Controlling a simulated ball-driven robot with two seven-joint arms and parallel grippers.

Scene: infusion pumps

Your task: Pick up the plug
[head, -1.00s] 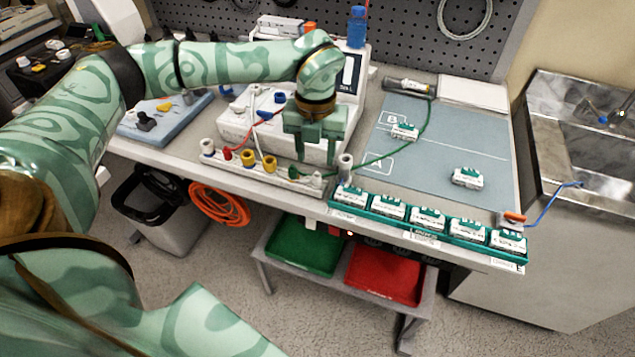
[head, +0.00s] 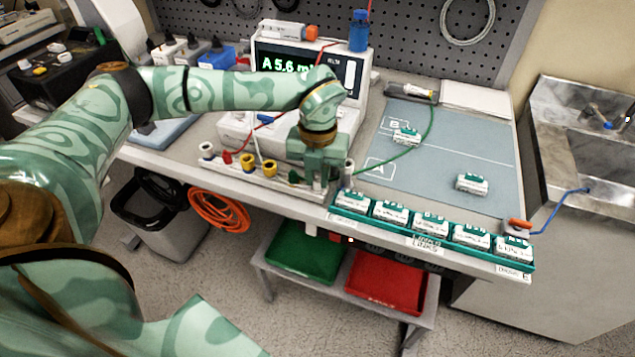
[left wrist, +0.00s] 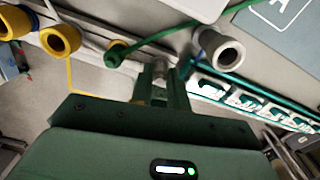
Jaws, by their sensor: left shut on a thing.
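My left gripper (head: 316,192) is low at the front edge of the bench, over the white rail (head: 262,182) with the coloured sockets. In the left wrist view its two fingers (left wrist: 160,74) are close together on a small pale grey piece (left wrist: 159,68), probably the plug, mostly hidden between them. A green plug (left wrist: 115,58) on a green cable sits on the rail just left of the fingers. It also shows in the head view (head: 293,177). A grey hollow socket (left wrist: 224,52) stands to the right of the fingers. My right gripper is not in view.
Yellow sockets (head: 269,167) stand left of the gripper. A teal tray (head: 436,235) of several labelled boxes runs along the front right edge. The pump (head: 290,62) with a lit display stands behind. The blue-grey mat (head: 440,160) is mostly clear.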

